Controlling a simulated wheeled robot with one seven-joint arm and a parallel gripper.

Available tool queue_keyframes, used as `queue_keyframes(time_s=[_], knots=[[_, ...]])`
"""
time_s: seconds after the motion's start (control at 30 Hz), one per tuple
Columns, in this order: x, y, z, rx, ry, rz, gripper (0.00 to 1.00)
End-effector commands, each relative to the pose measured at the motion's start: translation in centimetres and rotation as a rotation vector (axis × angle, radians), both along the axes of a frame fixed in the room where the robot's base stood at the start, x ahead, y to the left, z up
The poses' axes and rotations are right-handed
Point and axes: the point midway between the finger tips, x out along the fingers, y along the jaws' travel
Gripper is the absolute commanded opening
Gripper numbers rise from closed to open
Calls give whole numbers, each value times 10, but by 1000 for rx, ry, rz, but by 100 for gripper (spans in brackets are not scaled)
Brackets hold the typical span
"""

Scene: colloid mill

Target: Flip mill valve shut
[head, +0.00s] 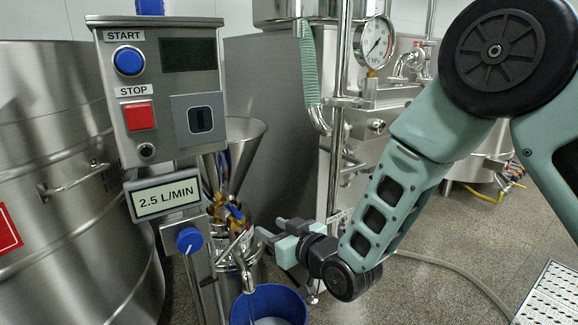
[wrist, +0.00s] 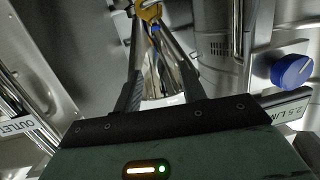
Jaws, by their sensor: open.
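The mill stands behind the control post, with a steel funnel hopper (head: 240,145) on top. Yellow and blue parts (head: 232,212) show below it, beside a steel outlet spout (head: 240,250). I cannot clearly make out which of these is the valve's handle or its exact position. My gripper (head: 272,231) is open just right of the spout, its fingers pointing left toward the mill. In the wrist view, my gripper (wrist: 148,40) has shiny steel between its fingers, and a yellow part (wrist: 150,11) with blue beneath it near the tips. Contact cannot be told.
A blue bucket (head: 268,308) stands below the spout. The control post carries a blue START button (head: 129,61), a red STOP button (head: 139,116), a 2.5 L/MIN sign (head: 167,197) and a blue knob (head: 189,240). A large steel tank (head: 60,130) is left; a hose (head: 450,268) crosses the floor.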

Motion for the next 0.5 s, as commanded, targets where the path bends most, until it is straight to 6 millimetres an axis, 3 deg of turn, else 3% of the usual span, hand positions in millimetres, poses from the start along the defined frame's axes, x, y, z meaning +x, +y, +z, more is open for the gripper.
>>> queue_keyframes(time_s=[0.03,0.5], knots=[[0,-1,17,-13,16,5,41],[-14,-14,84,-155,182,58,41]])
